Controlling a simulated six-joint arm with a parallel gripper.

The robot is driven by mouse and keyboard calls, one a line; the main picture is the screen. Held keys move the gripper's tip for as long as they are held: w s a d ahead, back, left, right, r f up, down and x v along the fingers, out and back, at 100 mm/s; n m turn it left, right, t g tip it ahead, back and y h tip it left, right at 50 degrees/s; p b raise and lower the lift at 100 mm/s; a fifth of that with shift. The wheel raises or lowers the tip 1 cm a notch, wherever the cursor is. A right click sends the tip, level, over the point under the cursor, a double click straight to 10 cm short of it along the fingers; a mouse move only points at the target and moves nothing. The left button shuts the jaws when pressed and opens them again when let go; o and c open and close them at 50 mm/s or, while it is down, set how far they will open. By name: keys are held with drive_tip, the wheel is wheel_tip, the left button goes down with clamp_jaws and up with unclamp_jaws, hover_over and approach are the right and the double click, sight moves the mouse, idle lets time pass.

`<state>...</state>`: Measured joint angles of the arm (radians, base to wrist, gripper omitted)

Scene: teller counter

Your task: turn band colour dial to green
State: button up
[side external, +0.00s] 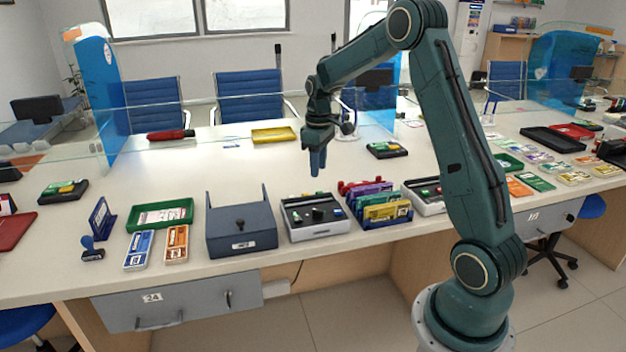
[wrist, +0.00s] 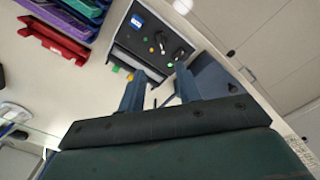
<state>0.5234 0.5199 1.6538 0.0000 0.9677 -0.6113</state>
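A grey-and-black machine (side external: 316,218) stands near the counter's front edge, with a dark round dial (side external: 319,214) on its sloped panel. In the wrist view the same machine (wrist: 125,42) shows a black knob (wrist: 181,54) with small coloured dots around it, a green one and a yellow one among them. I cannot tell which colour the knob points to. My gripper (side external: 318,170) hangs above the counter, behind and above the machine, touching nothing. In the wrist view its two blue fingers are apart and empty (wrist: 160,90), and the knob lies beyond the tips.
A dark grey box (side external: 241,228) stands left of the machine. A rack of coloured folders (side external: 385,208) stands close on its right, and another similar machine (side external: 424,197) is beyond it. A yellow tray (side external: 274,135) lies behind. The counter beneath my gripper is clear.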

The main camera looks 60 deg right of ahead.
sight(318, 210)
drive_tip(key=shift+f, duration=0.15)
wheel_tip(318, 210, down, 14)
drive_tip(key=shift+r, duration=0.25)
idle(0.4)
clamp_jaws()
